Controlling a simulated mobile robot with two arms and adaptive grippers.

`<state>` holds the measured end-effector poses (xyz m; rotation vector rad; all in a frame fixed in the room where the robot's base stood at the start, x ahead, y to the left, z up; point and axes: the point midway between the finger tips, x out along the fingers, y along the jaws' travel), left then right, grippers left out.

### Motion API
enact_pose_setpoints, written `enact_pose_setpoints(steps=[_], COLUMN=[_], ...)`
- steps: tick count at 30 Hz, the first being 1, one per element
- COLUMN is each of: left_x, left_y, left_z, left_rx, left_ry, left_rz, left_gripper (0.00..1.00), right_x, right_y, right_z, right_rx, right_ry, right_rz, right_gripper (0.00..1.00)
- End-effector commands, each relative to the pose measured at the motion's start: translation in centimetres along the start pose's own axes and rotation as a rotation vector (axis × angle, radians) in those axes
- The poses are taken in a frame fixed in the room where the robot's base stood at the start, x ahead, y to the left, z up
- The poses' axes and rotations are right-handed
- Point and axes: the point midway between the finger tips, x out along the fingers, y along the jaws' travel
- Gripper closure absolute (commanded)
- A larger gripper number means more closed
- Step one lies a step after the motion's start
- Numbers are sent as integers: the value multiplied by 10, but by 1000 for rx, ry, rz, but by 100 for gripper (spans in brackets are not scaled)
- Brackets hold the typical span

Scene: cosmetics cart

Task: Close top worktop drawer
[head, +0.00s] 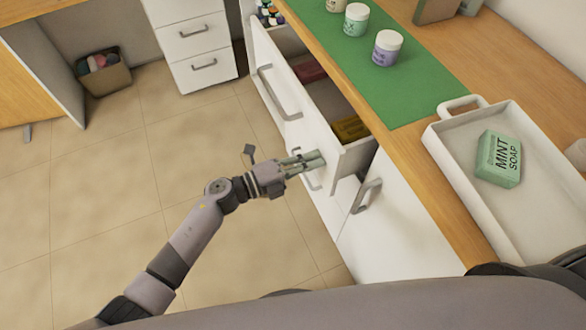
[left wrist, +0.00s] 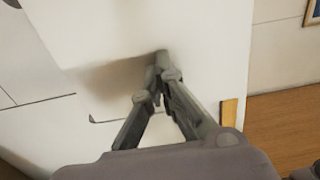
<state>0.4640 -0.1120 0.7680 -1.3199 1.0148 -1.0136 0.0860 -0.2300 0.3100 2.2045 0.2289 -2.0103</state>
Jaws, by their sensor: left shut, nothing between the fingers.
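The top worktop drawer (head: 318,128) is white and stands pulled out from under the wooden worktop. Its bar handle (head: 275,92) is on the front panel. A red item (head: 308,68) and a yellow item (head: 350,128) lie inside. My left gripper (head: 320,158) is shut and empty, its fingertips at the near end of the drawer front; whether they touch it I cannot tell. In the left wrist view the closed fingertips (left wrist: 162,62) point at white panels. My right gripper is not in view.
On the worktop are a green mat (head: 400,90) with several jars and a white tray (head: 535,205) holding mint soap (head: 498,158). A lower cabinet handle (head: 366,195) juts out below the drawer. A white drawer unit (head: 198,45) and a bin (head: 104,75) stand behind; the floor between is clear.

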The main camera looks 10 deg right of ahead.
Motion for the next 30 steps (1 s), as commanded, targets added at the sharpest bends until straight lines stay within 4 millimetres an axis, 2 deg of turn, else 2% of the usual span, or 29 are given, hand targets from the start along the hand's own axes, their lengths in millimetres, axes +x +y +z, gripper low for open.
enact_pose_setpoints(steps=[1,6,15,21,30], left_x=[12,48,91,101,103], left_y=[2,2,1,0,-2], left_z=[0,0,0,0,0], left_rx=[2,0,0,0,0], left_ry=[2,1,1,-1,-1], left_rz=[-2,-1,-1,0,-3], left_gripper=[100,100,100,100,100], right_x=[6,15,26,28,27], right_y=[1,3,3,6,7], right_z=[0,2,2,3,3], right_rx=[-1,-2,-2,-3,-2], right_ry=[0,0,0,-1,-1], right_rz=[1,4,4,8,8], right_gripper=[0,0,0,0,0])
